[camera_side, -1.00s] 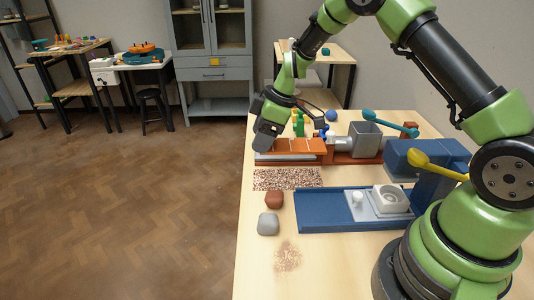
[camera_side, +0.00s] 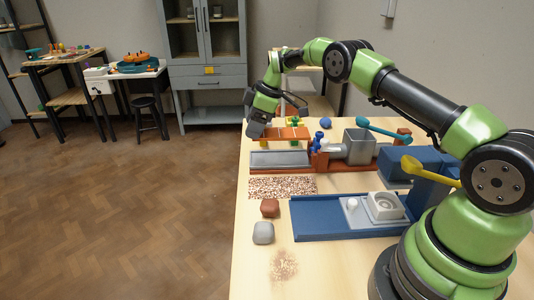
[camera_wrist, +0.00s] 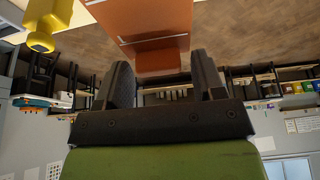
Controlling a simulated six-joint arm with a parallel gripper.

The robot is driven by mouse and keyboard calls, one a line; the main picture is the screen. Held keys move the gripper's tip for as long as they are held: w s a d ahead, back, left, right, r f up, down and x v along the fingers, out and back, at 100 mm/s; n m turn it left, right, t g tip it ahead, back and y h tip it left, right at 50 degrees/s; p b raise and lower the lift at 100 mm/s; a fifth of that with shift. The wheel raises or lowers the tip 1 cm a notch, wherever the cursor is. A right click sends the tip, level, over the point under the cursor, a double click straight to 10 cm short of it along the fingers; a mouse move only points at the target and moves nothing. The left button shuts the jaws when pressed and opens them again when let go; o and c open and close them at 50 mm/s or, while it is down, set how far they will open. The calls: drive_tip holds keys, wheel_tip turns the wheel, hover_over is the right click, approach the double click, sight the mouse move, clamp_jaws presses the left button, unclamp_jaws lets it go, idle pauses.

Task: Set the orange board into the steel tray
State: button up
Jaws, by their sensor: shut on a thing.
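The orange board (camera_side: 290,133), flat with pale lines across it, is gripped by its left end in my gripper (camera_side: 260,132). It appears roughly level, just beyond the far edge of the steel tray in the side view; its exact height is hard to tell. In the wrist view the board (camera_wrist: 158,40) extends away from between the two dark fingers (camera_wrist: 160,85). The steel tray (camera_side: 278,160) is a shallow grey rectangle in a reddish-brown base, and its bare floor shows. Small green and yellow parts show below and behind the board.
Right of the tray stand a small blue piece (camera_side: 318,138), a grey hopper (camera_side: 359,141) and a teal lever (camera_side: 382,129). A speckled patch (camera_side: 282,187), a brown lump (camera_side: 269,208), a grey lump (camera_side: 263,233) and a blue platform (camera_side: 316,219) lie nearer. A yellow thing (camera_wrist: 47,25) shows in the wrist view.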

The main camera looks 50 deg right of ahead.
sight(255, 160)
wheel_tip(255, 160, down, 7)
drive_tip(key=shift+f, duration=0.2)
idle(0.3)
drive_tip(key=shift+f, duration=0.15)
drive_tip(key=o, duration=1)
